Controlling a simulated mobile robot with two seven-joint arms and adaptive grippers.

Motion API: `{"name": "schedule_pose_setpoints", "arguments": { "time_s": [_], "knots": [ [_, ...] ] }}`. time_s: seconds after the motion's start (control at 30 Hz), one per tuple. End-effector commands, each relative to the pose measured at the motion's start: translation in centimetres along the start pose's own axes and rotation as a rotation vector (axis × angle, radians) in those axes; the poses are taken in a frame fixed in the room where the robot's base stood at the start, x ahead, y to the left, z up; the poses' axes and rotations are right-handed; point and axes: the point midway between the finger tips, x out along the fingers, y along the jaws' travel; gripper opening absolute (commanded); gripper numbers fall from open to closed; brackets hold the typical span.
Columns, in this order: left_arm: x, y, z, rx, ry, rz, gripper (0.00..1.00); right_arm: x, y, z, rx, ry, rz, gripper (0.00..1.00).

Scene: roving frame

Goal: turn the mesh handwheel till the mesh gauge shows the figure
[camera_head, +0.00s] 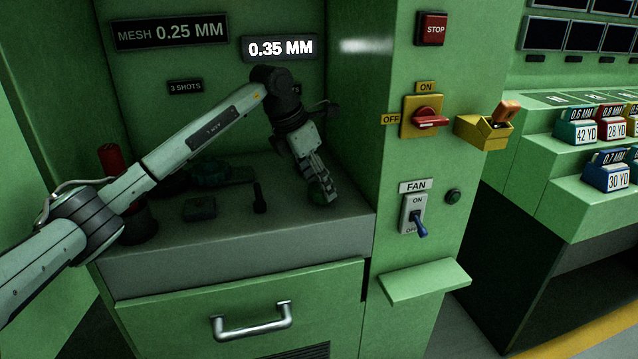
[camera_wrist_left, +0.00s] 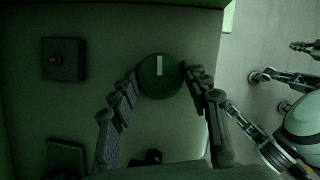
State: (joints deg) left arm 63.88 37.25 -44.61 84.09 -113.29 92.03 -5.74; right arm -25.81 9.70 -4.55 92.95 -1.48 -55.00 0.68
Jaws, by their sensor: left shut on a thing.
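The mesh gauge (camera_head: 280,48) is lit and reads 0.35 MM. The dark plate (camera_head: 170,32) to its left reads MESH 0.25 MM. My left gripper (camera_head: 325,192) reaches down to the grey ledge, shut on the mesh handwheel (camera_head: 330,197), which is mostly hidden there. In the left wrist view the handwheel (camera_wrist_left: 159,84) is a round green knob with a pale mark pointing to the top of the picture. My left gripper's fingers (camera_wrist_left: 157,90) stand on either side of it. Pale jointed parts (camera_wrist_left: 300,120) at the right look like my right gripper; its jaws are unclear.
A dark lever (camera_head: 259,198) and a dark square box (camera_head: 200,208) stand on the ledge. The right panel holds a red STOP button (camera_head: 432,28), a red rotary switch (camera_head: 430,120) and a FAN switch (camera_head: 416,222). A drawer handle (camera_head: 252,322) juts out below.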

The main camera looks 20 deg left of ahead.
Motion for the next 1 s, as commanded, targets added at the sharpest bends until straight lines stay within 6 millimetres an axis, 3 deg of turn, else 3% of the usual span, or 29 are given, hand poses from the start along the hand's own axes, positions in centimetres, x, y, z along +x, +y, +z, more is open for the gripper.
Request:
{"name": "schedule_pose_setpoints", "arguments": {
  "time_s": [0.5,1.0],
  "knots": [
    [-0.1,0.4,0.1,0.448,0.001,-0.188,0.18,1.1,0.4,1.2,-0.017,-0.014,0.010,0.00],
    [0.0,0.6,0.3,0.856,0.001,-0.355,0.18,1.6,0.5,1.0,-0.025,-0.008,0.013,0.00]
  ]
}}
